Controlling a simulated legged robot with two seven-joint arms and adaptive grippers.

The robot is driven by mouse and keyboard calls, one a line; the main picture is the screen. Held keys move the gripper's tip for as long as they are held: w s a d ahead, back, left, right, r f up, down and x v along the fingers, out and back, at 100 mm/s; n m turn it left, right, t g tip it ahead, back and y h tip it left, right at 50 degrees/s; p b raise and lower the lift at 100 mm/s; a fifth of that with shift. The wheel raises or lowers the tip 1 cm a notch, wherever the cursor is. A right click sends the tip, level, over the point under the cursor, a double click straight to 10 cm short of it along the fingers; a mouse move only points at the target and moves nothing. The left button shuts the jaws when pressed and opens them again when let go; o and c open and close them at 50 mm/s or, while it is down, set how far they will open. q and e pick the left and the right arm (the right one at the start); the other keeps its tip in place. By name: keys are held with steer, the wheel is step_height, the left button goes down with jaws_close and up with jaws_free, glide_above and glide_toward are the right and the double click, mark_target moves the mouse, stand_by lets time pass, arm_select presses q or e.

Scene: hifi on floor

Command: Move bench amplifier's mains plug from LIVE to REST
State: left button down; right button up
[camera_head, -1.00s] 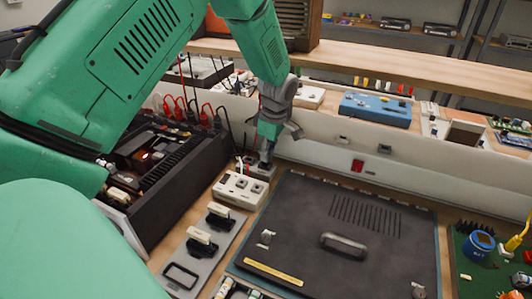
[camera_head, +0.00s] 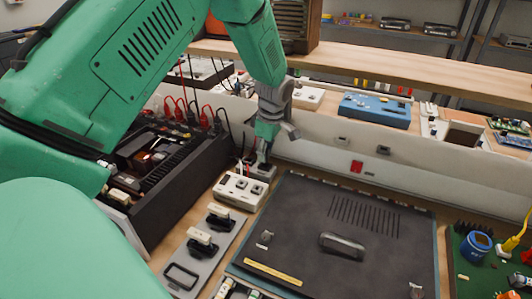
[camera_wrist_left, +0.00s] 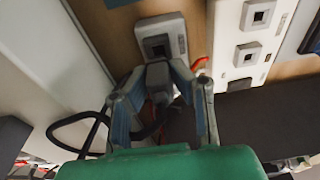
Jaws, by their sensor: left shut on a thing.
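My left gripper (camera_head: 263,158) points down at the back of the bench, beside the dark open amplifier chassis. In the left wrist view its fingers (camera_wrist_left: 163,100) are shut on a dark grey plug (camera_wrist_left: 158,78). A black cable loops away to the left there. The plug is right at a grey single-socket block (camera_wrist_left: 162,38), which also shows under the fingertips in the head view (camera_head: 262,172). I cannot tell whether its pins are in the socket. A white socket strip (camera_head: 240,191) lies just in front, and shows at right in the wrist view (camera_wrist_left: 237,50). The LIVE and REST labels are unreadable.
The open chassis (camera_head: 180,175) stands left, with red and black leads behind it. A grey plate (camera_head: 207,262) with black plugs lies in front. A pale upright panel (camera_head: 400,172) runs along the back.

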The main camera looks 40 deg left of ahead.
arm_select(q)
steer(key=shift+a, duration=0.15)
arm_select(e)
steer(key=shift+a, duration=0.15)
arm_select(q)
steer(key=shift+a+f, duration=0.25)
steer(key=shift+a, duration=0.05)
arm_select(e)
steer(key=shift+a, duration=0.25)
arm_select(q)
steer(key=shift+d+f, duration=0.2)
steer(key=shift+d, duration=0.1)
arm_select(e)
steer(key=shift+d+f, duration=0.1)
steer(key=shift+d, duration=0.2)
arm_select(q)
steer(key=shift+a+f, duration=0.1)
steer(key=shift+a, duration=0.05)
arm_select(e)
steer(key=shift+a, duration=0.15)
arm_select(q)
steer(key=shift+r+p, duration=2.15)
steer(key=shift+r, duration=0.45)
arm_select(e)
step_height(320, 180, up, 5)
steer(key=shift+f, duration=0.2)
arm_select(q)
steer(key=shift+f, duration=0.1)
